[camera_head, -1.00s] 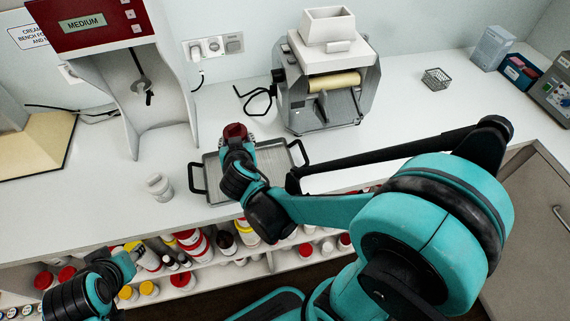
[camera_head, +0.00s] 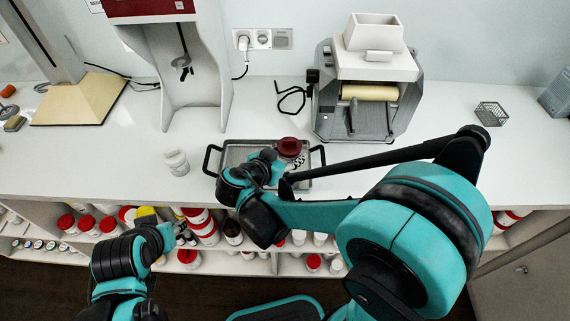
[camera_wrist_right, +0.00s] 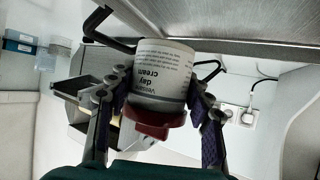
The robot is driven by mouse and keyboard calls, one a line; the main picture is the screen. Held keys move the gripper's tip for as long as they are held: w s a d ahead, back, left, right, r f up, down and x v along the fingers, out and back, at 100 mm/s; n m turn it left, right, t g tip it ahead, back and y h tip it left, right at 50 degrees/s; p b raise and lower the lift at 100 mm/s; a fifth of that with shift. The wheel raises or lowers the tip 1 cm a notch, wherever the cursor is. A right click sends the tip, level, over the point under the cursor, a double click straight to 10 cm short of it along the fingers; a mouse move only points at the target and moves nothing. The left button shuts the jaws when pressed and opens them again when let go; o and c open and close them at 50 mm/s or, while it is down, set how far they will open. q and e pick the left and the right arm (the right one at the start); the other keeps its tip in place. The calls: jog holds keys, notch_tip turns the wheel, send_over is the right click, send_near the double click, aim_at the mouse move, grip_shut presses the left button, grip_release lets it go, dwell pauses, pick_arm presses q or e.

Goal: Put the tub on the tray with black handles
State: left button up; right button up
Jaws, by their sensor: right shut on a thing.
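The tub (camera_wrist_right: 163,72) is white with a dark red lid and a "day cream" label. It shows in the head view (camera_head: 291,150) over the right part of the metal tray with black handles (camera_head: 235,153). My right gripper (camera_head: 279,163) is shut on the tub; in the right wrist view its fingers (camera_wrist_right: 160,92) clasp both sides. The tray's metal surface (camera_wrist_right: 225,22) lies close to the tub's base there, but I cannot tell whether they touch.
A white jar (camera_head: 176,163) stands left of the tray. A roller mill (camera_head: 368,90) stands behind it at the right, and a red-topped mixer (camera_head: 180,75) behind it at the left. A wire basket (camera_head: 491,113) is farther right. Shelves of jars lie below the counter.

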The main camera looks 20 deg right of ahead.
jog(key=shift+w+f+b, duration=0.2)
jog(key=shift+w+f, duration=0.25)
jog(key=shift+w, duration=0.2)
jog(key=shift+w+f+b, duration=0.15)
jog(key=shift+w+f, duration=0.25)
jog(key=shift+w, duration=0.2)
notch_tip(320, 180, down, 4)
jog(key=shift+r+b, duration=0.1)
jog(key=shift+b, duration=0.95)
jog(key=shift+s+r, duration=0.1)
jog(key=o, duration=1.2)
